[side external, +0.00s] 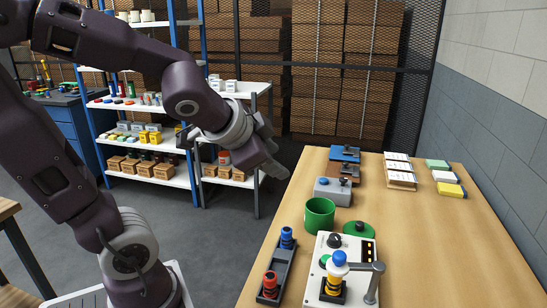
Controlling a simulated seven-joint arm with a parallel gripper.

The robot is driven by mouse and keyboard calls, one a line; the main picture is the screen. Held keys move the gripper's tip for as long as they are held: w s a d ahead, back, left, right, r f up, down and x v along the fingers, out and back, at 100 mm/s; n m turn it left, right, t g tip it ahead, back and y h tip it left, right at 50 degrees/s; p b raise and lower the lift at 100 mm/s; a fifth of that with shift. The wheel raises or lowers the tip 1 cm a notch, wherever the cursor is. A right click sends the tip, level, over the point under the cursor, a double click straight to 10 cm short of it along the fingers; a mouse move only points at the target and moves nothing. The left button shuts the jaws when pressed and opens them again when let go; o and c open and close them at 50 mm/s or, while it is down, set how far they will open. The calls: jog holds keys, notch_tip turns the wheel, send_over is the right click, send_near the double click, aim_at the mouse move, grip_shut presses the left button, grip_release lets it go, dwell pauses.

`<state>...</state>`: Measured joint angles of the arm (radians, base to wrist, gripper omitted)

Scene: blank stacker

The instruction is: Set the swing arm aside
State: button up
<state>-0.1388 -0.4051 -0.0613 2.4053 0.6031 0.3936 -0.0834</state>
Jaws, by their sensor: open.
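The swing arm (366,267) is a grey bar on an upright grey post at the right front of a white base plate (309,288). The bar reaches left toward a stacked piece (335,270) with a blue top, white middle and yellow lower part on a black square seat. Whether the bar touches the piece, I cannot tell. My gripper (277,168) is up beyond the table's left edge, well away from the swing arm. It is small and seen from the side, with nothing visible in it.
A black tray (274,273) with blue and red pieces lies left of the base plate. Behind are a green cup (319,214), a green disc (358,229) and a grey box (332,191). Cards (399,171) and coloured blocks (447,189) lie farther back. The table's right side is clear.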

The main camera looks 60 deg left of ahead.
jog(key=shift+c, duration=0.3)
jog(key=shift+w+a+n, duration=0.15)
jog(key=shift+w+n, duration=0.15)
jog(key=shift+n, duration=0.1)
jog(key=c, duration=0.4)
jog(key=w+n+g, duration=0.1)
jog(key=n, duration=0.1)
jog(key=w+f+n+g, duration=0.1)
jog(key=n+g, duration=0.1)
jog(key=w+n+g+h, duration=0.1)
jog(key=w+n, duration=0.1)
jog(key=n, duration=0.1)
jog(key=shift+f+g, duration=0.15)
jog(key=shift+g, duration=0.25)
grip_shut()
jog(key=w+d+n+g+h, duration=0.45)
jog(key=d+n, duration=0.25)
jog(key=n, duration=0.2)
jog(key=s+d+f, duration=0.3)
jog(key=d+f, duration=0.3)
jog(key=f, duration=0.4)
jog(key=shift+f+g+h, duration=0.15)
jog(key=shift+g+h, duration=0.2)
jog(key=shift+h, duration=0.1)
jog(key=shift+s+d, duration=0.1)
